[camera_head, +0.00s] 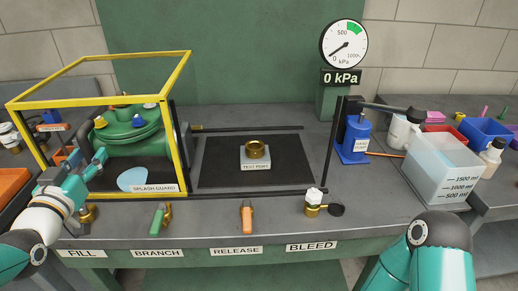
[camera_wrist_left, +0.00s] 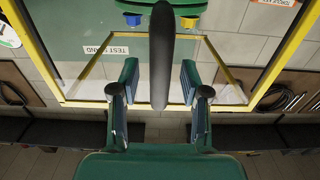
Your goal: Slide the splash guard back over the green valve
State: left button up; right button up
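The splash guard (camera_head: 183,120) is a clear box with a yellow frame at the left of the bench. It stands over a green round valve body (camera_head: 135,128) with yellow and blue caps. The guard's yellow frame also shows in the left wrist view (camera_wrist_left: 85,103). My left gripper (camera_head: 98,160) is at the guard's left front side in the head view. In the left wrist view its fingers (camera_wrist_left: 160,88) are apart, with a dark upright bar (camera_wrist_left: 161,55) between them and gaps visible on both sides. My right arm shows at the lower right, but its gripper is outside the view.
Dark rails (camera_head: 255,127) run right from the guard past a brass test port (camera_head: 256,155) on a dark mat. A green-handled branch valve (camera_head: 158,220) and orange release lever (camera_head: 247,218) line the front edge. A blue hand pump (camera_head: 356,138) and clear tank (camera_head: 440,170) stand right.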

pick_arm(q)
jog(key=shift+s+b, duration=0.35)
jog(key=shift+s, duration=0.25)
jog(key=s+b, duration=0.2)
jog(key=s, duration=0.5)
jog(key=shift+s, duration=0.4)
jog(key=shift+s, duration=0.1)
